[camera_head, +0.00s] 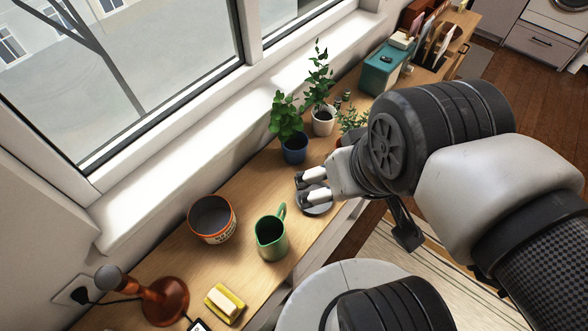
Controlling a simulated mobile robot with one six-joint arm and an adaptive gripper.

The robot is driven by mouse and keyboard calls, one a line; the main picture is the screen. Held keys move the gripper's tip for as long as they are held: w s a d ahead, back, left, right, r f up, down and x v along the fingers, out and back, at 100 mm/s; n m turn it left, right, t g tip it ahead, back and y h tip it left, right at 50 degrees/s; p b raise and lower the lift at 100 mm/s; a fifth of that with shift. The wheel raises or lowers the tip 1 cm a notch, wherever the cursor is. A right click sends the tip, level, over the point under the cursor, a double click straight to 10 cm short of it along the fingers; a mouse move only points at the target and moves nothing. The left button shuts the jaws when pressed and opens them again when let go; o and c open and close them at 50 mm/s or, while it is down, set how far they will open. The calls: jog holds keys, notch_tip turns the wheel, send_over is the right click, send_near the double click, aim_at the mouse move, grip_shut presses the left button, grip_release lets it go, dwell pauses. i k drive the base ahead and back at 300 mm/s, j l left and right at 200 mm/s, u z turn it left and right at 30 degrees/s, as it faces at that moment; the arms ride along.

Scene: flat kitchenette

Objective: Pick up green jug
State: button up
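The green jug (271,240) stands upright on the wooden counter, with its handle toward the upper right. Its open top faces up and looks dark inside. Nothing is seen between the fingers.
An orange-banded bowl (212,219) stands just left of the jug. A yellow sponge (225,303) and a brown lamp base (163,301) are toward the lower left. Potted plants (289,130) stand behind my gripper. A window wall borders the counter.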

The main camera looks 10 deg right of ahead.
aim_at(273, 252)
jog(key=u, duration=0.7)
jog(key=k+j+z, duration=0.25)
jog(key=j+z, duration=0.25)
